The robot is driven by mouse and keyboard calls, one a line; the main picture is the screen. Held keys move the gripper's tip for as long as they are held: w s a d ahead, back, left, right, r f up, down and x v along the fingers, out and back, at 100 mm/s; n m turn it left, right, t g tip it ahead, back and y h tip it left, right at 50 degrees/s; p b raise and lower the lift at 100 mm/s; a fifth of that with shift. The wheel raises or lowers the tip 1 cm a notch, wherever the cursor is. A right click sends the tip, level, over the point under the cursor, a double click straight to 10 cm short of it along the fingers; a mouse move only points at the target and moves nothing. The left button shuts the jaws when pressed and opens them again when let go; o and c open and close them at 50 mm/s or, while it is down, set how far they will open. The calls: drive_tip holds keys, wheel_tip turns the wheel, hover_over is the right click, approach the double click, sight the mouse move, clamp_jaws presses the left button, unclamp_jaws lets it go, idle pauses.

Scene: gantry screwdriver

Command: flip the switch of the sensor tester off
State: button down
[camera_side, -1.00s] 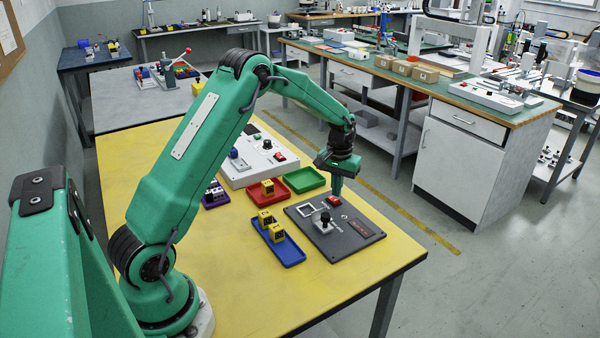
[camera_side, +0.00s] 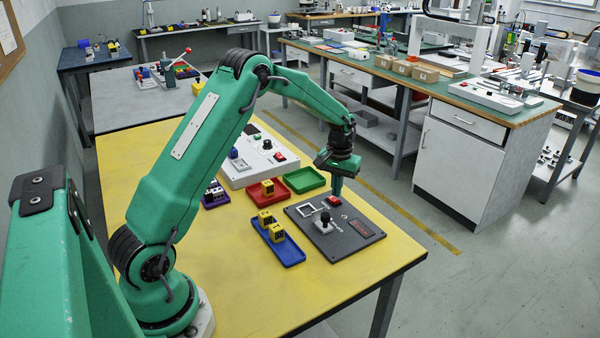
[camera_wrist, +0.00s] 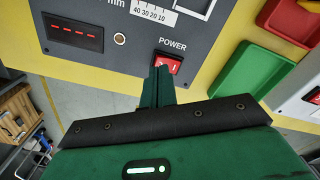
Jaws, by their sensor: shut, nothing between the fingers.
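The sensor tester (camera_side: 345,246) is a dark grey panel at the table's right edge, also large in the wrist view (camera_wrist: 110,62). It has a black-knobbed part on top and a display (camera_wrist: 75,32) showing red dashes. Its red rocker switch (camera_wrist: 168,63), labelled POWER, looks bright red; in the side view the switch (camera_side: 333,201) is beside my fingertips. My gripper (camera_side: 336,193) points down, shut and empty. In the wrist view its fingertips (camera_wrist: 158,72) lie at the switch's near edge and cover part of it. I cannot tell whether they touch it.
A white device (camera_side: 243,171) with its own red switch stands behind. Close by are a green tray (camera_side: 313,185), a red tray (camera_side: 256,200) and a blue tray (camera_side: 292,257) with yellow blocks. The table front (camera_side: 235,300) is clear.

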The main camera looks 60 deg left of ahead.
sight(336, 200)
drive_tip(key=shift+f, duration=1)
idle(0.9)
drive_tip(key=shift+r, duration=3.55)
drive_tip(key=shift+r, duration=0.1)
